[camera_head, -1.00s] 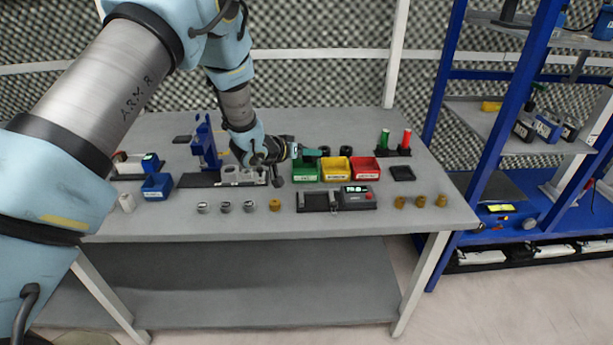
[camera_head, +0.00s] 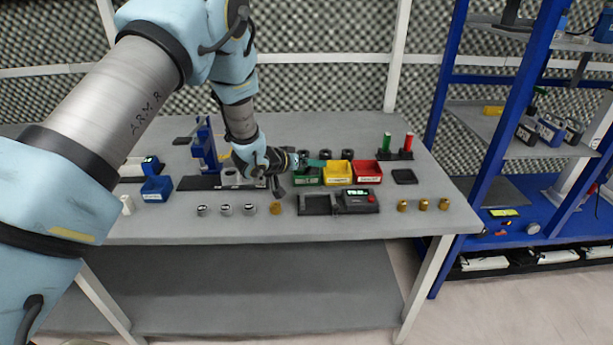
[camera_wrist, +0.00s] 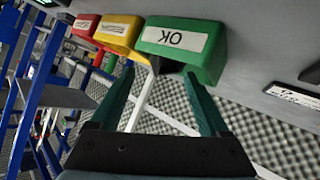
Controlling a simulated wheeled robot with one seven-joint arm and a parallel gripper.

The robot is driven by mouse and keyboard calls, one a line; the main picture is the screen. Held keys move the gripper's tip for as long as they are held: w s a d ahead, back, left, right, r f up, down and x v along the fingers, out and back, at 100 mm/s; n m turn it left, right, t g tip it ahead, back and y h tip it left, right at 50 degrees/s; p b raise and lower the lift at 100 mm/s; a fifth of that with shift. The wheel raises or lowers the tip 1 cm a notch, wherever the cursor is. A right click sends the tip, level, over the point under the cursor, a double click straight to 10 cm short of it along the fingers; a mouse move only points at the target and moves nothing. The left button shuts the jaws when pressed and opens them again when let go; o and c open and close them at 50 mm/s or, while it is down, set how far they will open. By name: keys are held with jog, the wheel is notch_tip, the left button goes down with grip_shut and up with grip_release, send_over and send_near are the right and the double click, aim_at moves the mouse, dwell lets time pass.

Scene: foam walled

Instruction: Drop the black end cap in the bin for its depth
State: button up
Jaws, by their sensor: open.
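Several black round pieces stand behind the bins in the head view, among them a black end cap (camera_head: 325,154); I cannot tell which one is meant. In front of them are a green bin (camera_head: 308,180), a yellow bin (camera_head: 338,177) and a red bin (camera_head: 367,178). My gripper (camera_head: 317,163) is over the green bin's rear edge, its height unclear. In the wrist view my gripper (camera_wrist: 160,74) has its green fingers apart with nothing seen held. The green bin (camera_wrist: 184,44) reads OK; a dark patch beneath it is unclear.
A gauge with a lit display (camera_head: 357,197) sits before the bins. Silver caps (camera_head: 226,209) and brass caps (camera_head: 423,204) line the front edge. Green and red cylinders (camera_head: 409,143) stand at back right, near a dark tray (camera_head: 404,176).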

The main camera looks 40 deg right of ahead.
jog(key=w+b+v, duration=0.1)
jog(key=b+v, duration=0.2)
jog(key=v, duration=0.7)
jog(key=shift+s+a+r, duration=0.2)
jog(key=shift+s+a, duration=0.15)
jog(key=shift+s, duration=0.15)
